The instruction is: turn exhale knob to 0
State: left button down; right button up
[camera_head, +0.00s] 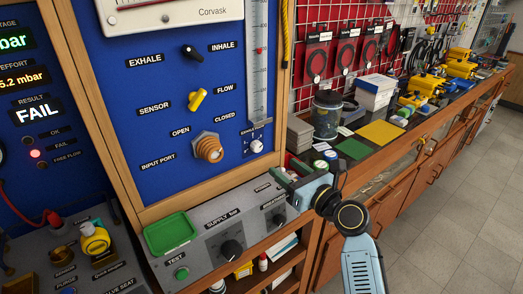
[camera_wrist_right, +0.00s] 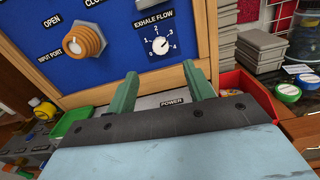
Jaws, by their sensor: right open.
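The exhale flow knob is a small white knob (camera_wrist_right: 160,45) on the blue panel, with a numbered dial around it under the label EXHALE FLOW. It also shows in the head view (camera_head: 257,146), low on the right side of the panel. Its exact pointer reading is too small to tell. My right gripper (camera_wrist_right: 160,74) is open, with two green fingers apart and nothing between them. In the wrist view the fingertips are below the knob, not touching it. In the head view my right gripper (camera_head: 290,176) is below and right of the knob. My left gripper is not in view.
A black EXHALE/INHALE switch (camera_head: 192,52), a yellow valve (camera_head: 197,99) and a brass port (camera_head: 208,147) are on the same panel. A grey supply box (camera_head: 215,235) sits below. A red bin (camera_wrist_right: 250,92) is right of the gripper.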

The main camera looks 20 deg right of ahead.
aim_at(259, 148)
jog(key=x, duration=0.9)
jog(key=shift+w+f, duration=0.15)
jog(key=shift+w, duration=0.05)
jog(key=shift+w+a+b, duration=0.2)
jog(key=shift+w+b, duration=0.1)
jog(key=shift+w, duration=0.1)
jog(key=c, duration=1)
